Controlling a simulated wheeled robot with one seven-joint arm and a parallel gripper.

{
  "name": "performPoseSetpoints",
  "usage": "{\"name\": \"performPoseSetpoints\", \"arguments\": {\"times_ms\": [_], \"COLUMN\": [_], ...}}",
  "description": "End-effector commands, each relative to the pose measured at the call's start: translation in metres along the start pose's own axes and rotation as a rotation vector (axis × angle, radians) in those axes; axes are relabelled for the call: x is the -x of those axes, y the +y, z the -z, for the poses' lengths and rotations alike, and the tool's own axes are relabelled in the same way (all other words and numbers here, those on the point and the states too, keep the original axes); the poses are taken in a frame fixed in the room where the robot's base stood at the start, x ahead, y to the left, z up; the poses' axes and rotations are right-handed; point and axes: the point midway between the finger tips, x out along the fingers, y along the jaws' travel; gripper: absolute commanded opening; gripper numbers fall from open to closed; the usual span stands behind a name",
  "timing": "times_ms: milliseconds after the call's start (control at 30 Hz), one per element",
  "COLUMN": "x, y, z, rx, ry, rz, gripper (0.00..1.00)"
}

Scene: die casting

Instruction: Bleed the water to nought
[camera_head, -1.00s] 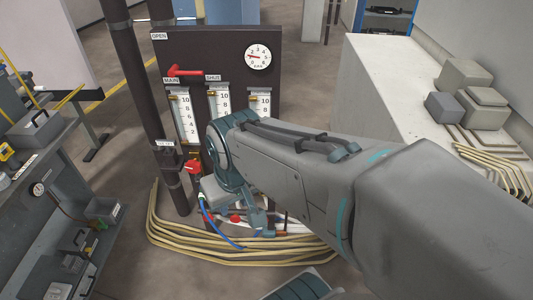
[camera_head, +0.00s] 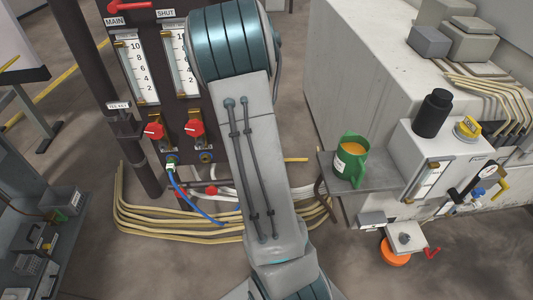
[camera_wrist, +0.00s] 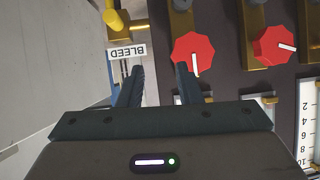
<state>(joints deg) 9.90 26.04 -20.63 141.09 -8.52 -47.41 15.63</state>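The dark water panel (camera_head: 130,50) stands at the left in the head view, with scaled tubes (camera_head: 137,68) and red knobs (camera_head: 195,130) below them. The wrist view shows the panel upside down, with two red knobs (camera_wrist: 192,52) (camera_wrist: 273,46). A white BLEED label (camera_wrist: 127,52) is there, next to a brass fitting with a yellow handle (camera_wrist: 117,20). My gripper (camera_wrist: 158,75) is open and empty; its fingers point at the panel between the label and the nearer red knob. In the head view my arm hides the gripper and the panel's right part.
A red MAIN lever (camera_head: 130,6) is at the panel's top. Beige hoses (camera_head: 170,225) and a blue hose (camera_head: 185,190) lie below. At the right, a grey shelf (camera_head: 385,180) holds a green jug (camera_head: 350,160) beside a pale machine (camera_head: 350,80).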

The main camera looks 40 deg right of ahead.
Motion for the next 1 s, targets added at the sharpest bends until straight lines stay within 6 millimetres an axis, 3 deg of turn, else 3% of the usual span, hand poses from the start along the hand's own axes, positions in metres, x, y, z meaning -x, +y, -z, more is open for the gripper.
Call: {"name": "performPoseSetpoints", "arguments": {"times_ms": [33, 200, 500, 733, 867, 1000], "x": [-0.019, -0.049, -0.06, -0.054, -0.06, -0.078], "y": [0.015, 0.052, 0.092, 0.099, 0.098, 0.094], "z": [-0.027, -0.07, -0.14, -0.158, -0.155, -0.143], "rx": [0.002, 0.015, 0.063, 0.08, 0.082, 0.082], "ry": [0.037, 0.198, 0.423, 0.497, 0.508, 0.51], "rz": [-0.012, -0.013, 0.063, 0.112, 0.121, 0.123], "gripper": [0.32, 0.32, 0.32, 0.32, 0.32, 0.32]}}
